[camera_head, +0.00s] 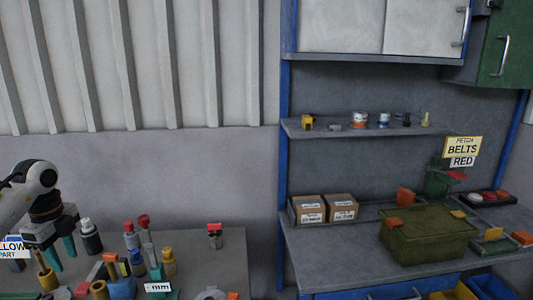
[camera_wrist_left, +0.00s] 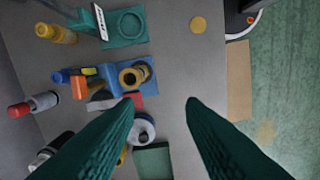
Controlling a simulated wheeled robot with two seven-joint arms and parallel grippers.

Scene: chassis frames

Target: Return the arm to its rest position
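My left arm comes in from the left edge of the head view, with its left gripper (camera_head: 62,256) above the left end of the grey table (camera_head: 215,262). Its two teal fingers point down. In the left wrist view the gripper (camera_wrist_left: 162,103) has its fingers wide apart, with nothing held between them. Beneath it are bare table top and a green block (camera_wrist_left: 152,160). A silver round part (camera_wrist_left: 143,128) shows beside the left finger, partly hidden by it. My right gripper is in neither view.
Bottles (camera_head: 90,238) and several small parts crowd the table near the gripper. A blue holder with a brass ring (camera_wrist_left: 134,76) and a green plate (camera_wrist_left: 123,28) lie below. A workbench (camera_head: 345,243) with boxes and a green case (camera_head: 425,238) stands right.

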